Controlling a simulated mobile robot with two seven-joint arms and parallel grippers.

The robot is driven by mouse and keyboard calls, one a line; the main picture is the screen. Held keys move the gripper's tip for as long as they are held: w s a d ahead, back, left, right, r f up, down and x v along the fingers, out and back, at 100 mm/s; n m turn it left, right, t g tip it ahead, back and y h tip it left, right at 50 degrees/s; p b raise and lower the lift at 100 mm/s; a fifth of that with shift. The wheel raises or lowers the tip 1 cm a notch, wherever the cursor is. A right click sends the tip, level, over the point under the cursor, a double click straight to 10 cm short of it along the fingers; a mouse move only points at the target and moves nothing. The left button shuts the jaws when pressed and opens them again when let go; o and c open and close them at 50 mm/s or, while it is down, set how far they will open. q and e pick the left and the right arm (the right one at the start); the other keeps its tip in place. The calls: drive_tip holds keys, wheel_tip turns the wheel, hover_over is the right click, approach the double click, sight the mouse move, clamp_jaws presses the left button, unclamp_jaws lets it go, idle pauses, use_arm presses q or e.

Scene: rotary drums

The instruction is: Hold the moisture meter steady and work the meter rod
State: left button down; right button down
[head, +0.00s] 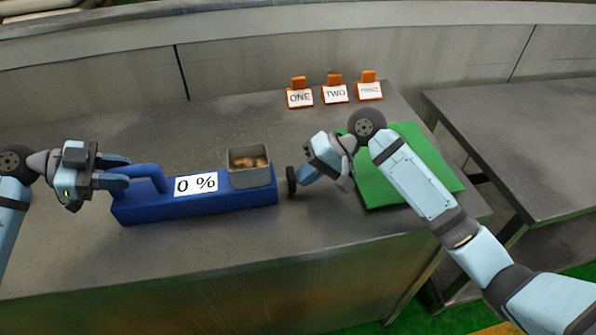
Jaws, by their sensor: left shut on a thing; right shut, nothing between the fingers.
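The moisture meter (240,196) is a long blue block on the metal table, with a white label reading "0 %". A grey open cup (250,176) with brown pieces in it sits at its right end. A blue handle (152,172) rises at its left end. My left gripper (118,180) is shut on this handle. A dark round knob (291,181), which looks like the end of the meter rod, stands just right of the block; the rod itself is not visible. My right gripper (325,178) is shut and empty, close to the knob's right; I cannot tell whether they touch.
A green mat (435,160) lies on the table at the right, partly under my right arm. Orange stands with white cards (335,92), two reading "ONE" and "TWO", are at the back. A second metal table (520,140) stands further right. The table's back left is clear.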

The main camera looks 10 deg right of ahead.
use_arm(q)
drive_tip(key=shift+s+d+f, duration=0.1)
drive_tip(key=shift+d+f, duration=0.05)
drive_tip(key=shift+f, duration=0.25)
use_arm(e)
drive_tip(key=shift+s+a+f, duration=0.1)
drive_tip(key=shift+a, duration=0.05)
drive_tip(key=d, duration=0.5)
drive_tip(key=v, duration=0.9)
drive_tip(key=shift+r, duration=0.45)
use_arm(q)
drive_tip(key=c, duration=0.5)
unclamp_jaws()
use_arm(e)
drive_tip(key=shift+f, duration=0.1)
use_arm(q)
drive_tip(key=shift+r, duration=0.15)
drive_tip(key=shift+r, duration=0.1)
drive_tip(key=shift+r+p, duration=0.35)
drive_tip(key=shift+p, duration=0.55)
use_arm(e)
drive_tip(key=shift+r, duration=0.95)
